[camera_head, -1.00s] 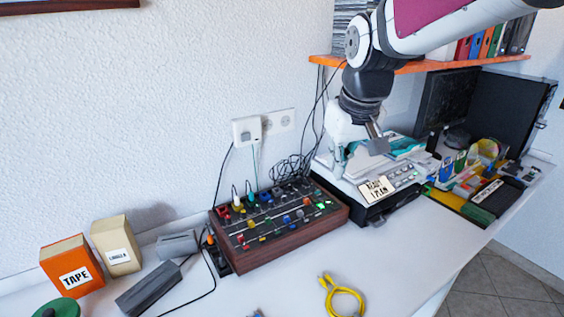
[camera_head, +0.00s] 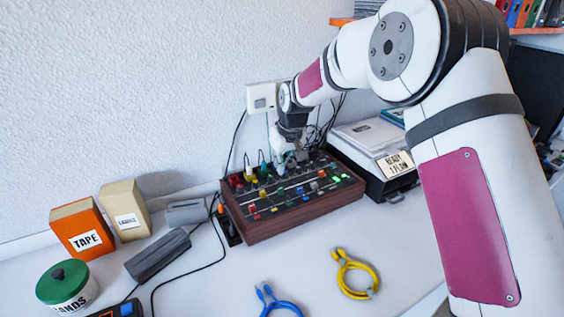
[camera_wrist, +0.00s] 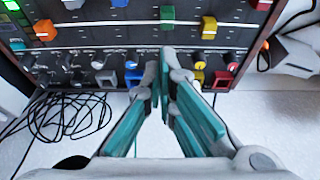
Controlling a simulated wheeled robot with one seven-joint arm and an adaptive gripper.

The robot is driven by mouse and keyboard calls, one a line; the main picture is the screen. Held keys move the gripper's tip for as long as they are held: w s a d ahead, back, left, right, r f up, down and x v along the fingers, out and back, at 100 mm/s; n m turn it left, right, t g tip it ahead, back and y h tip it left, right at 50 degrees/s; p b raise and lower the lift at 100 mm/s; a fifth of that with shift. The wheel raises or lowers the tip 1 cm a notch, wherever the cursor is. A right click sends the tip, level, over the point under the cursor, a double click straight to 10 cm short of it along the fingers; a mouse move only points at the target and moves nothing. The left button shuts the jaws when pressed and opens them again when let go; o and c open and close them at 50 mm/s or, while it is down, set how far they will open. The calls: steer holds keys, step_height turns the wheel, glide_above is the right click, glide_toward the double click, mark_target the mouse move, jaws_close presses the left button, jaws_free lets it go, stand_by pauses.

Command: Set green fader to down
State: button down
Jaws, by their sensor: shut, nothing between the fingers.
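The green fader (camera_wrist: 167,14) is a small green cap on the dark mixer panel, at the top middle of the wrist view. It also shows small in the head view (camera_head: 280,191). My gripper (camera_wrist: 166,58) is shut and empty, its teal fingers together over the row of knobs at the mixer's back edge. The fingertips sit apart from the green cap, in line with its track. In the head view my gripper (camera_head: 281,166) is over the back of the mixer (camera_head: 300,217); the fingertips are partly hard to make out.
A yellow fader (camera_wrist: 209,27) and a blue fader (camera_wrist: 130,10) flank the green one. Blue and yellow knobs lie close to the fingertips. Black cables (camera_wrist: 60,115) lie behind the mixer. A device with a sign (camera_head: 395,165) stands right of the mixer.

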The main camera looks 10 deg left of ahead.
mark_target(276, 185)
steer(key=x, duration=0.6)
steer(key=shift+w+f, duration=0.1)
steer(key=shift+f, duration=0.15)
steer(key=shift+s+d, duration=0.65)
steer(key=shift+s, duration=0.35)
steer(key=shift+s+d, duration=0.15)
steer(key=shift+s, duration=0.05)
steer(key=shift+w, duration=0.1)
steer(key=shift+r, duration=0.1)
